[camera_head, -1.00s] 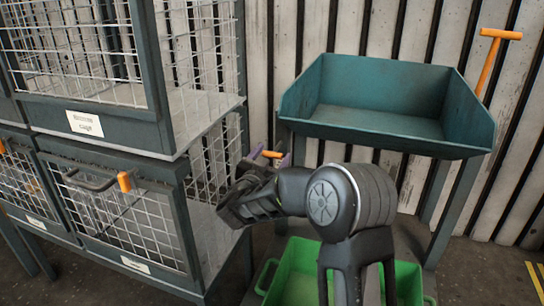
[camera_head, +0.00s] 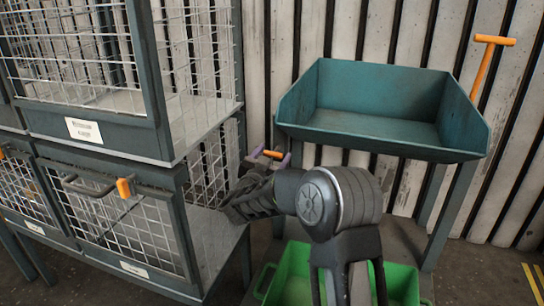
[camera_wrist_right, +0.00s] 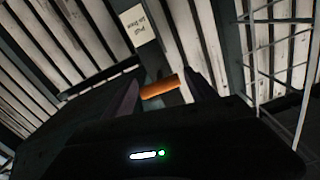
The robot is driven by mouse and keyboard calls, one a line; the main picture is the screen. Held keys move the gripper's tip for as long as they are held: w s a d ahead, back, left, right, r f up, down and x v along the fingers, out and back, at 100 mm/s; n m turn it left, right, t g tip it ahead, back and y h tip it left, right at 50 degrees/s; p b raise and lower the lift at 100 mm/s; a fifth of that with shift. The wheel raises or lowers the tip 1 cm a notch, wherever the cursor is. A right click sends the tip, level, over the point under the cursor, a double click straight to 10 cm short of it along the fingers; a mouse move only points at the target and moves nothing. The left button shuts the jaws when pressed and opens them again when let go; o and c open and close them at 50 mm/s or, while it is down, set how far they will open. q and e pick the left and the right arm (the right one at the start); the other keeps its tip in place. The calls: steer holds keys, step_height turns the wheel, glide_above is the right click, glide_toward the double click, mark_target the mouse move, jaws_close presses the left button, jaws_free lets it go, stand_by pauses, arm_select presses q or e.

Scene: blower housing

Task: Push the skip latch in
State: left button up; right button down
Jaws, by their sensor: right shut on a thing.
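The teal skip (camera_head: 380,121) stands on legs at the right in the head view. The orange-ended skip latch (camera_head: 272,154) shows left of and below the skip's left front corner. My right gripper (camera_head: 268,159) is shut on this orange piece, its purple-edged fingers on either side. In the right wrist view the orange latch (camera_wrist_right: 160,87) lies crosswise between the fingers of the right gripper (camera_wrist_right: 160,95). The latch's mount is mostly hidden in the dark. My left gripper is not in view.
A wire-mesh cage rack (camera_head: 150,150) with an orange-tabbed handle (camera_head: 124,188) stands close on the left. A green bin (camera_head: 291,275) sits under my right arm. An orange lever (camera_head: 484,65) rises at the skip's right. A slatted wall (camera_head: 290,50) is behind.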

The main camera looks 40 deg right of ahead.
steer(key=shift+c, duration=1.5)
jaws_free()
steer(key=shift+w+d, duration=0.1)
steer(key=shift+d, duration=0.1)
steer(key=p+v, duration=0.1)
steer(key=v, duration=0.7)
steer(key=shift+p, duration=0.4)
steer(key=shift+w, duration=0.1)
